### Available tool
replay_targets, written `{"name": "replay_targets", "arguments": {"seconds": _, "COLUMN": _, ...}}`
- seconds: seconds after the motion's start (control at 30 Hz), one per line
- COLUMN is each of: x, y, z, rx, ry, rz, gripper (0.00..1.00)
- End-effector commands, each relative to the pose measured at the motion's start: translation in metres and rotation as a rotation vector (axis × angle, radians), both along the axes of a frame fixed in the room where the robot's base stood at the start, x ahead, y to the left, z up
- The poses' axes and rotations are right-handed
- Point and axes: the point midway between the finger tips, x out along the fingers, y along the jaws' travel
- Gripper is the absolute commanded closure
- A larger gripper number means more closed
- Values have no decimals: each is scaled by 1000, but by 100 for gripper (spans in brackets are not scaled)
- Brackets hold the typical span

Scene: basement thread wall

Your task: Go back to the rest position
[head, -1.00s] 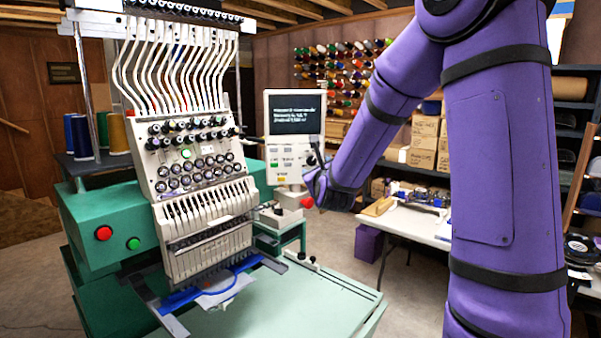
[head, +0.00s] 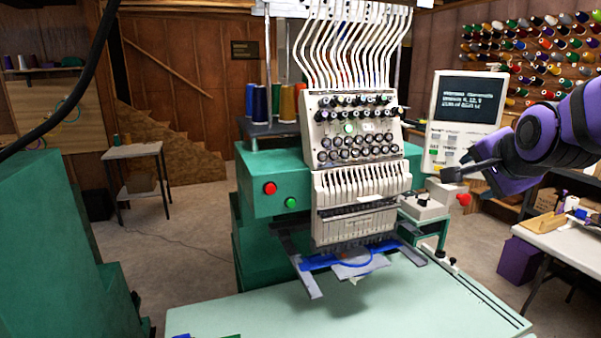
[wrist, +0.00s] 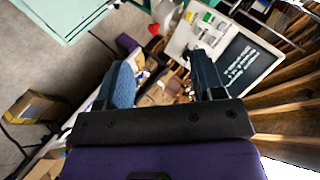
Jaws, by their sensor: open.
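My gripper (head: 468,173) is at the end of my purple arm, in front of the control panel (head: 462,115) in the head view. In the wrist view my gripper (wrist: 165,75) has its two blue-grey fingers spread apart with nothing held between them. The control panel (wrist: 235,55) shows beyond the right finger there, its dark screen lit with text. In the head view I cannot tell whether the fingers touch the panel.
The embroidery machine (head: 358,145) stands mid-view behind its pale green table (head: 350,305). A red button (head: 464,199) sits on a small box below the panel. A white table (head: 570,245) is at right. Open floor (head: 195,215) lies at left.

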Motion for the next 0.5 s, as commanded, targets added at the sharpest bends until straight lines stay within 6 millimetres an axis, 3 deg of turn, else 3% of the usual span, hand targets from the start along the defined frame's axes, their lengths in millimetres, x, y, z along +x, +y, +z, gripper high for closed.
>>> {"name": "replay_targets", "arguments": {"seconds": 0.3, "x": -123, "y": 21, "z": 0, "rx": -478, "ry": 317, "rz": 553, "gripper": 38}}
{"name": "replay_targets", "arguments": {"seconds": 0.5, "x": -180, "y": 21, "z": -6, "rx": -647, "ry": 434, "rz": 840, "gripper": 38}}
